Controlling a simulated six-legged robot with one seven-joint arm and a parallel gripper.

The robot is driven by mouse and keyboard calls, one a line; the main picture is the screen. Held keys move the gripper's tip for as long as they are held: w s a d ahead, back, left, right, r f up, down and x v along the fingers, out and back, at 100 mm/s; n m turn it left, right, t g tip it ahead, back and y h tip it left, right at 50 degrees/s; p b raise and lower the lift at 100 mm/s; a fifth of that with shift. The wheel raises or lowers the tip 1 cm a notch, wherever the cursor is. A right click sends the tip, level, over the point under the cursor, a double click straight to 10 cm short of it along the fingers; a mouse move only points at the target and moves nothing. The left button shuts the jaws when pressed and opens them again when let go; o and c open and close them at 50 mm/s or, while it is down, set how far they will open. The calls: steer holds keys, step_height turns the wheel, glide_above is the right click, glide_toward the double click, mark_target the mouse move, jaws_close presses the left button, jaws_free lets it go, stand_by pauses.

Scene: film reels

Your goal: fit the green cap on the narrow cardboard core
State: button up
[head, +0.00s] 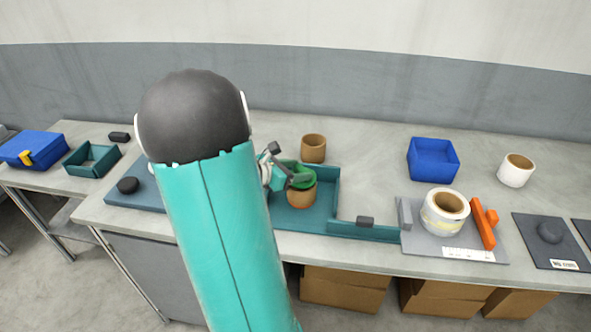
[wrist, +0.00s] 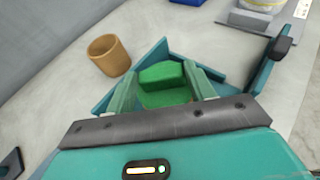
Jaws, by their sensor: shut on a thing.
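My gripper (head: 288,178) is shut on the green cap (head: 299,177). In the wrist view the cap (wrist: 163,82) sits between my two fingers. A cardboard core (head: 301,197) stands upright in the teal tray, directly under the cap in the head view. I cannot tell whether the cap touches its rim or is slightly above it. The wrist view hides this core behind the cap and gripper. A second cardboard core (head: 313,148) stands open-topped on the bench behind the tray, and also shows in the wrist view (wrist: 109,55). I cannot tell surely which core is narrower.
The teal tray (head: 332,190) has low walls around the near core. Right of it, a grey board (head: 412,240) carries a wrapped roll (head: 445,212) and an orange piece (head: 483,224). A blue bin (head: 433,160) and a white roll (head: 515,171) stand behind. My arm hides the bench at left.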

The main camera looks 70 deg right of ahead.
steer(key=shift+f, duration=0.55)
steer(key=o, duration=0.7)
steer(key=v, duration=1.1)
stand_by(0.3)
stand_by(0.6)
